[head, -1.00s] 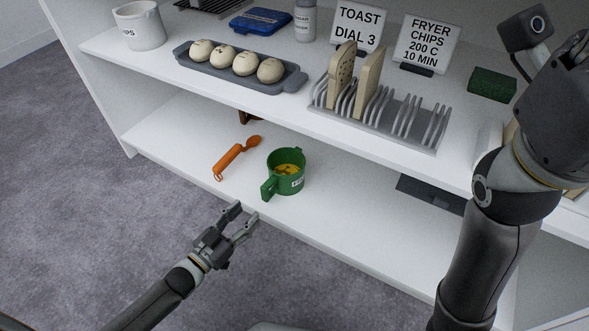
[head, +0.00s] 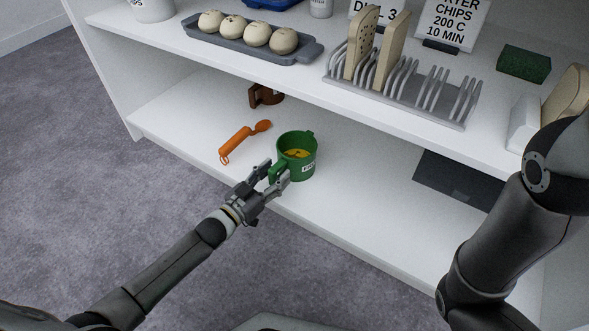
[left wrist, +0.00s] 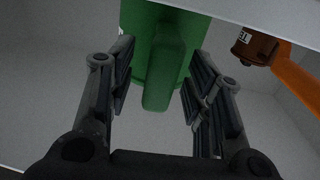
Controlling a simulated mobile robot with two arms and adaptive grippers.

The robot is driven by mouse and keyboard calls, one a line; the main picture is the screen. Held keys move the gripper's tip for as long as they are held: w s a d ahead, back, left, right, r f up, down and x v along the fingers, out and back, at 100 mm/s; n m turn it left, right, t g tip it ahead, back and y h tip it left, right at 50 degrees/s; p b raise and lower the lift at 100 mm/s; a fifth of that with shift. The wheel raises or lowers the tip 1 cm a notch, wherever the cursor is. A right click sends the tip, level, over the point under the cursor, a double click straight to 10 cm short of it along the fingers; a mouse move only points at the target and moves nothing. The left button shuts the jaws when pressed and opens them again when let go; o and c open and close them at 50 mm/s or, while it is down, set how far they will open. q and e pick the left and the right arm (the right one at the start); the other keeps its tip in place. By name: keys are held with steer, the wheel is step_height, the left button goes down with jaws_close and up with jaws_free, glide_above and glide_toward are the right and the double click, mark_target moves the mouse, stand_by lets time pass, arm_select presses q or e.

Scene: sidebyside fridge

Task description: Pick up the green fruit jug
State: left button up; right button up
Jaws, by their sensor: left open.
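The green fruit jug (head: 297,157) stands upright on the lower shelf near its front edge, with yellow contents and a small white label. In the left wrist view the jug (left wrist: 165,50) fills the top middle, its handle (left wrist: 163,75) hanging between my fingers. My left gripper (head: 276,176) is open at the jug's front left, its fingers on either side of the handle. The left wrist view also shows the open fingers (left wrist: 160,95), with gaps to the handle. My right arm is at the right of the head view; its gripper is out of sight.
An orange spoon-like utensil (head: 240,140) lies left of the jug, with a brown mug (head: 265,95) behind. The upper shelf overhangs, holding a grey tray of round buns (head: 246,40), a toast rack (head: 420,95) and a green sponge (head: 524,63). A dark flat panel (head: 456,180) lies right.

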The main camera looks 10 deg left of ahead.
arm_select(q)
steer(key=shift+w+d, duration=0.1)
steer(key=shift+w, duration=0.05)
jaws_close()
steer(key=shift+r, duration=0.1)
steer(key=shift+r, duration=0.1)
stand_by(0.3)
